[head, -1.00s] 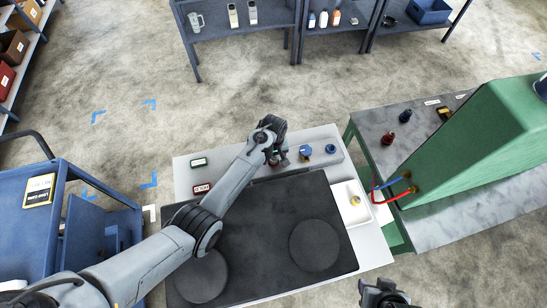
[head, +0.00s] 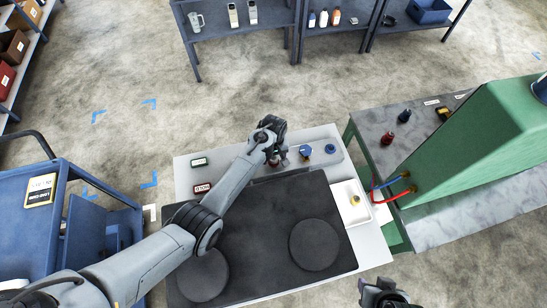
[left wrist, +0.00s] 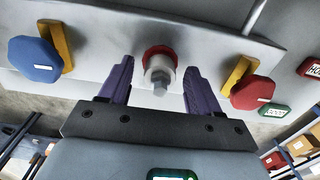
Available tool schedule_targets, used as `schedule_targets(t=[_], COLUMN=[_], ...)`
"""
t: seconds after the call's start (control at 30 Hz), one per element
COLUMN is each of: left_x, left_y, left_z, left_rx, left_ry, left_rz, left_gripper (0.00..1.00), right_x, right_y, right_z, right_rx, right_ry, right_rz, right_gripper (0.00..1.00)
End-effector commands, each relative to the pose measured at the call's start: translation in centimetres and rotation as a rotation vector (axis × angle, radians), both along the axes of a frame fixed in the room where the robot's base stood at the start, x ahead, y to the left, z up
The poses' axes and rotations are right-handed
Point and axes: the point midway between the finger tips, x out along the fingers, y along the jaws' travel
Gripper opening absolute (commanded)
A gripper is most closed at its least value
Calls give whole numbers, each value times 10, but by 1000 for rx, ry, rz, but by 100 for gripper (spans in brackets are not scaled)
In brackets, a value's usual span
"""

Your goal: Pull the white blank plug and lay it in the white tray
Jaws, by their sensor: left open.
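The white blank plug (left wrist: 160,72) has a red ring behind it and a grey hex tip. It sits in the pale panel in the left wrist view. In the head view my left gripper (head: 277,148) mostly hides it. My left gripper is open, with its two purple fingers (left wrist: 160,80) on either side of the plug and gaps on both sides. The white tray (head: 340,191) is at the right end of the trolley top, with a small brass-yellow piece (head: 355,200) in it. My right gripper (head: 383,292) is at the bottom edge, its fingers unclear.
A blue octagonal knob (left wrist: 35,60) and a red one (left wrist: 252,92), each beside a yellow bracket, flank the plug. A black mat with two round discs (head: 262,235) covers the trolley's front. A green housing (head: 460,140) with red and blue hoses stands right of the tray.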

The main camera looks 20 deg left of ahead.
Motion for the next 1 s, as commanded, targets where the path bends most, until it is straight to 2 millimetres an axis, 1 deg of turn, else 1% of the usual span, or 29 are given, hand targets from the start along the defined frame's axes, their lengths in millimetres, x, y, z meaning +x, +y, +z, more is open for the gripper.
schedule_targets(t=[0.1,0.37,0.5,0.53,0.77,1.0], left_x=[0,0,0,0,0,0], left_y=[0,0,0,0,0,0], left_z=[0,0,0,0,1,8], left_rx=[0,0,0,0,0,0], left_ry=[0,0,0,0,0,0], left_rz=[0,-1,-1,-1,-1,-1], left_gripper=[63,23,2,0,0,0], right_x=[0,0,0,0,0,0], right_y=[-1,-1,0,0,1,2], right_z=[0,0,0,0,1,9], right_rx=[-2,-2,0,1,6,8], right_ry=[0,0,0,0,0,0], right_rz=[1,1,0,-1,-4,-5], right_gripper=[43,43,43,43,43,43])
